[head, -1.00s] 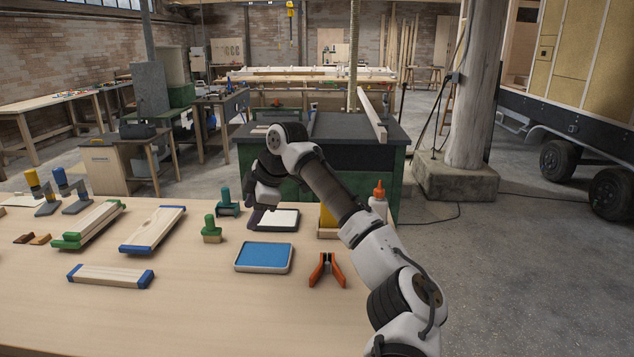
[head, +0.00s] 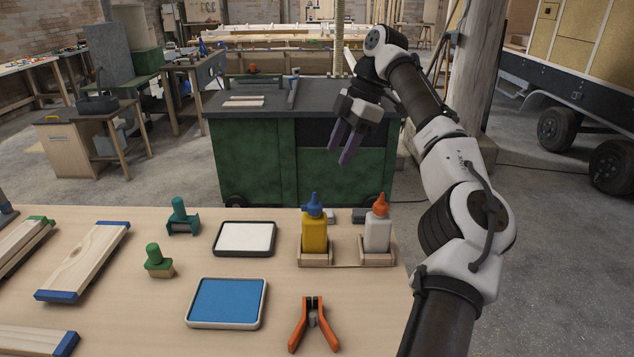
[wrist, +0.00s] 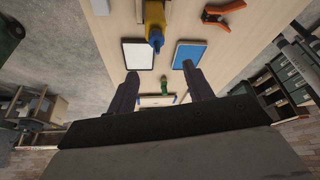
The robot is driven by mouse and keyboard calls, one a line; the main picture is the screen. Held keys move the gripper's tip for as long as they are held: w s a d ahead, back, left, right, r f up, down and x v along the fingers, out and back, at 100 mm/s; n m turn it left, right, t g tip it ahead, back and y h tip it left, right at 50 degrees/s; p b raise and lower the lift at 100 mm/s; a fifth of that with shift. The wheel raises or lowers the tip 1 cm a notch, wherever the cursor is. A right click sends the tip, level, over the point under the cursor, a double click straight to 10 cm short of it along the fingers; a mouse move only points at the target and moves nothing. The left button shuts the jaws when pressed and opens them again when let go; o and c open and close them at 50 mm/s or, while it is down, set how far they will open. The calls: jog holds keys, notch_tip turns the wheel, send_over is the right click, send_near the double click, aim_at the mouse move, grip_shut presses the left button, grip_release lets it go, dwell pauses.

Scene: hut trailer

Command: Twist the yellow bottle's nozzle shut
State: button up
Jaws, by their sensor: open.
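The yellow bottle (head: 314,232) stands upright in a wooden holder at the back right of the workbench. Its blue nozzle (head: 314,203) points up; I cannot tell how far it is twisted. The bottle (wrist: 154,16) also shows in the wrist view, with its blue nozzle (wrist: 157,41) toward the camera. My gripper (head: 343,152) is open and empty, raised above and behind the bottle in the head view, apart from it. In the wrist view my gripper (wrist: 164,82) has its two fingers spread wide, with the nozzle beyond and above the gap between them.
A white bottle with an orange nozzle (head: 378,227) stands in the holder just right of the yellow one. Orange-handled pliers (head: 314,323), a blue pad (head: 227,302) and a white pad (head: 245,238) lie nearby. A green cabinet (head: 300,165) stands behind the bench.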

aim_at(316, 201)
jog(key=x, duration=0.4)
jog(key=b+x, duration=0.1)
jog(key=x, duration=0.8)
jog(key=shift+w+a+f, duration=0.1)
jog(key=shift+w+f, duration=0.15)
jog(key=c, duration=1)
